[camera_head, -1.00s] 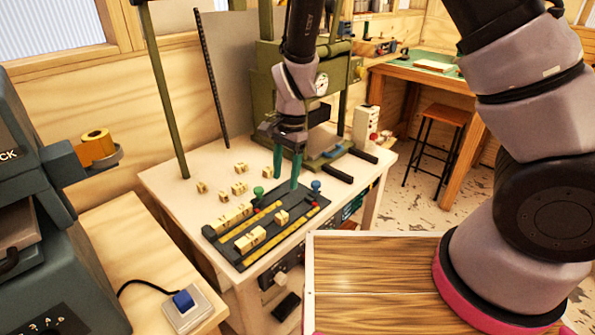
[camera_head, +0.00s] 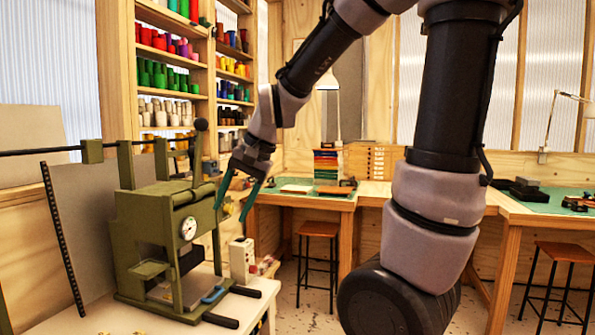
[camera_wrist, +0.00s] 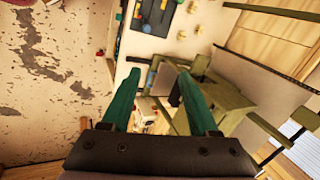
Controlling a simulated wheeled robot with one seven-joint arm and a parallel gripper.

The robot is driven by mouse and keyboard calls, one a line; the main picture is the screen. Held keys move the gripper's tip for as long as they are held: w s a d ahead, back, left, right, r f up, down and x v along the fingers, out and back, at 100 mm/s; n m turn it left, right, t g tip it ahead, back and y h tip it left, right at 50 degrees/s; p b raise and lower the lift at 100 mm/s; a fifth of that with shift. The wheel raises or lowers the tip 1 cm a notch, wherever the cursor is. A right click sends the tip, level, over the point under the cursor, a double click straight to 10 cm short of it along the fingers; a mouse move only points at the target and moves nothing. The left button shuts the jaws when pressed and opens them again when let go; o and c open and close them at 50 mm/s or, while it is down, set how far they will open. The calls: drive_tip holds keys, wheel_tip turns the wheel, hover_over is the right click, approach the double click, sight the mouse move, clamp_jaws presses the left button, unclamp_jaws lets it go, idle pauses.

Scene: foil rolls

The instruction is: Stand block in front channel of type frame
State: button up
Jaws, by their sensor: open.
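My gripper (camera_head: 234,200) is open and empty, with two green fingers, raised in front of the green press in the head view. In the wrist view its fingers (camera_wrist: 158,80) are spread with nothing between them. The dark type frame (camera_wrist: 136,40) shows at the top of the wrist view, partly cut off, beyond the fingers. Small yellowish blocks (camera_wrist: 182,34) lie on the pale table beside it. Their letters are too small to read there. The front channel cannot be made out now. The frame is outside the head view.
The green press (camera_head: 160,235) with a gauge stands on the pale table (camera_head: 90,322), close to my gripper. Workbenches (camera_head: 345,190) and a stool (camera_head: 318,232) stand behind. Shelves of coloured spools (camera_head: 170,75) line the back wall. Open air lies right of the gripper.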

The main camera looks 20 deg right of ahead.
drive_tip(key=s+d+r+n+t+h, duration=0.1)
drive_tip(key=s+d+r+t, duration=0.3)
drive_tip(key=s+d+r, duration=0.4)
drive_tip(key=s+d+h, duration=0.1)
drive_tip(key=d, duration=0.2)
drive_tip(key=shift+d, duration=0.15)
